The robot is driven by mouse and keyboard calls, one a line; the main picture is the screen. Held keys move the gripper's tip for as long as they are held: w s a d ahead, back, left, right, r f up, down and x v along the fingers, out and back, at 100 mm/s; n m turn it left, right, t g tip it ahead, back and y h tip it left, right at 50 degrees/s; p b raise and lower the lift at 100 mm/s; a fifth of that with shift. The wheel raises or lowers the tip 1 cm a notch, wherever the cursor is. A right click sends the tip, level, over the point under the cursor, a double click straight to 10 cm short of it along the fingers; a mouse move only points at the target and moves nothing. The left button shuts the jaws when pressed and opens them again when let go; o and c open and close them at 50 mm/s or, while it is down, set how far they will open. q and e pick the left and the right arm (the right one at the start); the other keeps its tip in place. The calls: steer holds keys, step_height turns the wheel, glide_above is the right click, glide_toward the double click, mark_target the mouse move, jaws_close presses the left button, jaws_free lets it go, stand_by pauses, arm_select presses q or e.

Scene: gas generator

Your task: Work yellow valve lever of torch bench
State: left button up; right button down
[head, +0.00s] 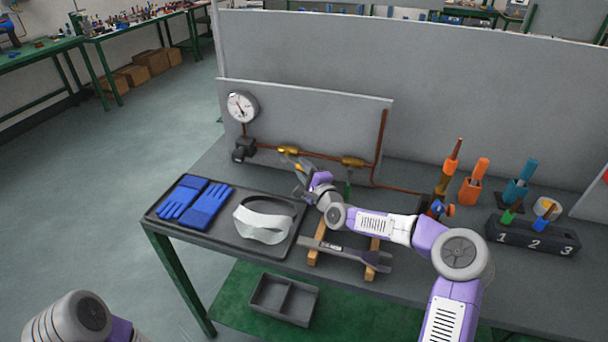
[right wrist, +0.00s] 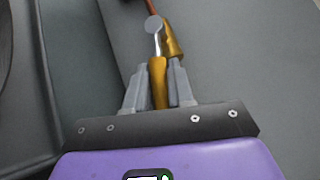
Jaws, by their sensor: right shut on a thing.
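The yellow valve lever (right wrist: 158,84) lies between the two grey fingers of my right gripper (right wrist: 158,72) in the right wrist view. A round silver pivot and brass valve body (right wrist: 172,40) show just beyond the fingertips. In the head view my right gripper (head: 301,180) reaches from the right to the lever (head: 298,167), just below the left brass valve (head: 288,150) on the copper pipe. The gripper is shut on the lever, and its fingers partly cover it. My left arm shows at the bottom left, but its gripper is out of view.
A pressure gauge (head: 242,107) is on the grey panel, left of a second brass valve (head: 352,162). A tray (head: 158,216) with blue gloves (head: 195,203) and a white visor (head: 263,222) lies at left. A torch (head: 446,170) and numbered holder (head: 532,236) stand right.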

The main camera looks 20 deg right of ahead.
steer(key=c, duration=1.1)
jaws_free()
